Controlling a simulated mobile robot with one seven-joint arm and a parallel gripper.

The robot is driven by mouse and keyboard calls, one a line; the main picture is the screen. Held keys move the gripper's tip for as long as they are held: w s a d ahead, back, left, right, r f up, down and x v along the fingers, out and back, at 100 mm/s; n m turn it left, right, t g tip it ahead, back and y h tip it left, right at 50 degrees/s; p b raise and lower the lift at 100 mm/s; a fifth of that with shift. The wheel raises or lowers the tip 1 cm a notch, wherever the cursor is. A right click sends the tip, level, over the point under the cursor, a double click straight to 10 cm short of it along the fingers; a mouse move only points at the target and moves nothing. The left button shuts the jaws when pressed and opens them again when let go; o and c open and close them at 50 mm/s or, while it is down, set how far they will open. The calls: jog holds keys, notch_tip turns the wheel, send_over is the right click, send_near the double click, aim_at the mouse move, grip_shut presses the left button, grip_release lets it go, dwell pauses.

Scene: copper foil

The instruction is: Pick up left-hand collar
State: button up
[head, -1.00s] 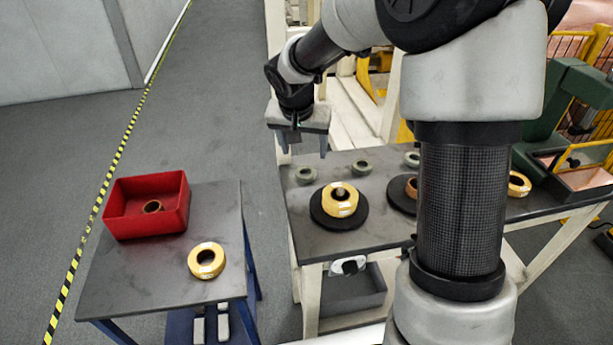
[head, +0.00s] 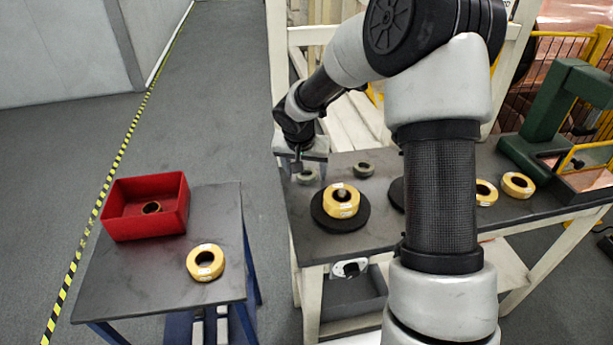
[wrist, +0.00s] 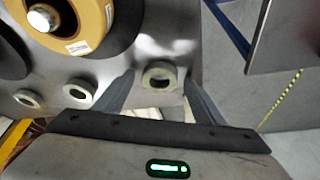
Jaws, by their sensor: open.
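The left-hand collar (head: 306,176) is a small grey-green ring lying flat near the far left corner of the dark bench top. My gripper (head: 303,170) is at this collar, pointing down, and partly covers it in the head view. In the wrist view the collar (wrist: 160,74) lies between the tips of my open gripper (wrist: 158,86), with nothing gripped. I cannot tell the exact height of the fingertips above the bench. A second collar (head: 364,169) lies to the right; it also shows in the wrist view (wrist: 79,90), with a third collar (wrist: 27,98) beyond it.
A yellow roll (head: 341,201) sits on a black disc (head: 341,222) just in front of the collars. More yellow rolls (head: 517,185) lie at the right. A separate table (head: 150,275) at left holds a red bin (head: 145,222) and a yellow roll (head: 205,262).

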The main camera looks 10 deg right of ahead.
jog(key=c, duration=1.3)
jog(key=shift+r, duration=0.15)
